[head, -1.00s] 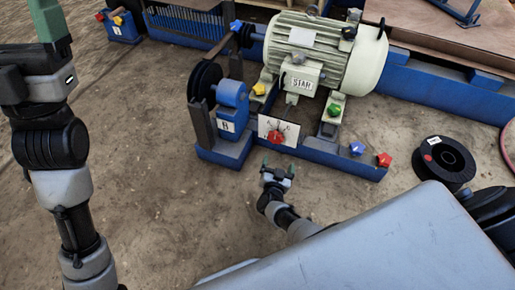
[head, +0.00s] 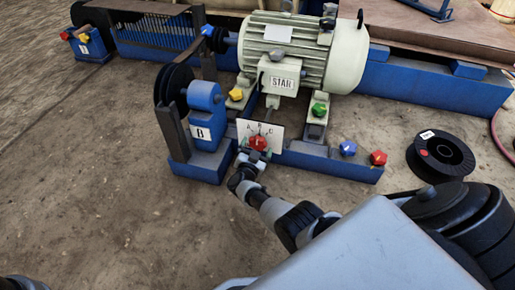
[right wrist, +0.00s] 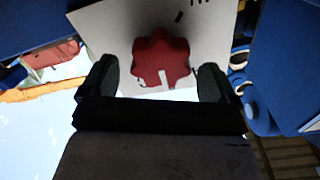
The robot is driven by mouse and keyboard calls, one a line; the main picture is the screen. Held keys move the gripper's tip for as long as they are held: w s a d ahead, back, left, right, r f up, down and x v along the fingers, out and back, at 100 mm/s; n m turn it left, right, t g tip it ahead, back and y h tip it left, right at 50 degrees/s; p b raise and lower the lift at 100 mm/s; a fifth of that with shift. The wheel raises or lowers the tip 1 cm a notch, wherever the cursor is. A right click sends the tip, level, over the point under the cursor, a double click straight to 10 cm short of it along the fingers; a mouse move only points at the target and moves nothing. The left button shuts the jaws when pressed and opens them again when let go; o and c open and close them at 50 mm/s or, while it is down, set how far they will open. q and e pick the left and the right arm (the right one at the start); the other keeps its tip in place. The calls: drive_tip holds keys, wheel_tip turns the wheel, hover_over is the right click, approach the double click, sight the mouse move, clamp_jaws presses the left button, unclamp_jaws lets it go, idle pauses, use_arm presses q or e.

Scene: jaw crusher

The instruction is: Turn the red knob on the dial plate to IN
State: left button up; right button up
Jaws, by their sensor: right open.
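The red lobed knob (head: 258,143) sits on the white dial plate (head: 273,131) at the front of the blue machine frame. The plate has dark letters, too small to read surely. My right gripper (head: 252,157) is open just in front of the knob. In the right wrist view the knob (right wrist: 160,55) lies between the two open fingers, with a gap on each side. A white mark on the knob points down in that view. A dark tick and part of some lettering show on the plate above right. My left gripper is out of view.
Blue (head: 347,149) and red (head: 378,158) knobs sit on the frame's right end, green (head: 319,110) and yellow (head: 236,94) ones nearer the motor (head: 298,50). A blue block marked B (head: 205,115) stands left of the plate. A black spool (head: 440,155) lies at right.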

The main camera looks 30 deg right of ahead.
drive_tip(key=shift+b+x, duration=0.4)
drive_tip(key=shift+x, duration=0.8)
drive_tip(key=c, duration=0.9)
